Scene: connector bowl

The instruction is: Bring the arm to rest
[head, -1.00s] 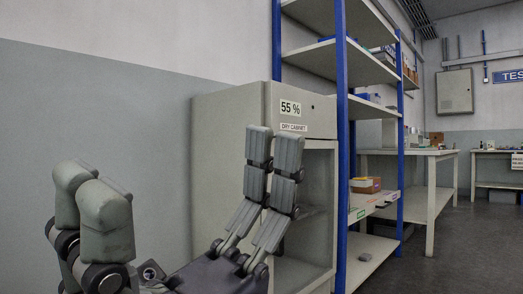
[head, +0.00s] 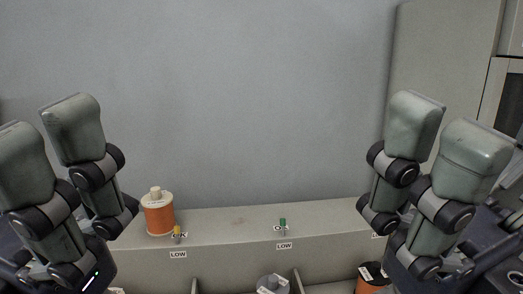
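My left gripper (head: 47,138) is raised at the left of the head view, its two grey fingers apart with nothing seen between them. My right gripper (head: 443,137) is raised at the right in much the same pose, fingers apart and empty. Both are seen in front of the plain wall and the grey ledge, and neither appears to touch anything. The hands below the fingers are partly cut off by the picture edges.
Below are a grey round item (head: 268,281) and an orange item (head: 370,284). A tall cabinet (head: 445,45) stands right.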

